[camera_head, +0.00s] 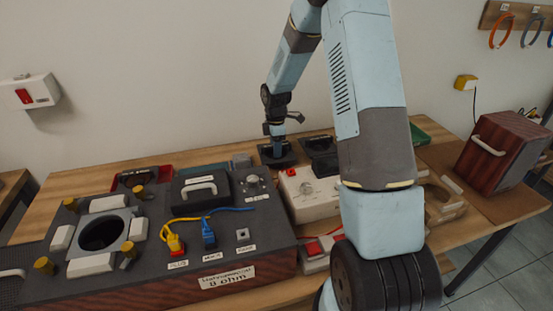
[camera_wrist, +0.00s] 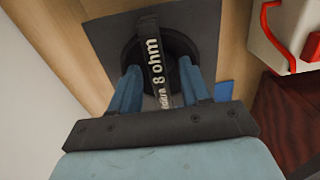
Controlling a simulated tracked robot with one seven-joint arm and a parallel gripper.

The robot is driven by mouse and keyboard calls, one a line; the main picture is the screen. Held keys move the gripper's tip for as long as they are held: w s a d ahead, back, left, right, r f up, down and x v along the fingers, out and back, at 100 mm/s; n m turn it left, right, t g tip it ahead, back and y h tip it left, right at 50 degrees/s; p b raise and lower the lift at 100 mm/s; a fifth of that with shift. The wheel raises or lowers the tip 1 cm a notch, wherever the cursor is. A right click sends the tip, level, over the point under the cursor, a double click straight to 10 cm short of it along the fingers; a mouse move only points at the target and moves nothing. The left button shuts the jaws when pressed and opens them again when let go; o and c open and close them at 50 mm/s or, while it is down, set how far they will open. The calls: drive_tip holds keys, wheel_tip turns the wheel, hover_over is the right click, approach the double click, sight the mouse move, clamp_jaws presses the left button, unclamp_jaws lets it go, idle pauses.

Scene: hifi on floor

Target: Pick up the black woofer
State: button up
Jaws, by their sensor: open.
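The black woofer (camera_wrist: 152,50) is a dark round piece with an upright bar labelled "8 ohm", on a dark square mat (camera_wrist: 105,35). In the head view the dark mat (camera_head: 284,161) shows at the back of the table, with the woofer largely hidden by my gripper. My gripper (camera_wrist: 158,88) is open, its two blue fingers on either side of the labelled bar. Whether the fingers touch it I cannot tell. In the head view my gripper (camera_head: 277,143) points down over the mat.
A large speaker box (camera_head: 120,285) with a round opening and cables fills the front left. A white device (camera_head: 308,198) with a dial stands right of it. A red tray (camera_head: 160,173) lies behind the box. A wooden cabinet (camera_head: 497,155) stands far right.

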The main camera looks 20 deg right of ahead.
drive_tip(key=shift+f, duration=0.15)
drive_tip(key=shift+c, duration=0.4)
clamp_jaws()
idle(1.1)
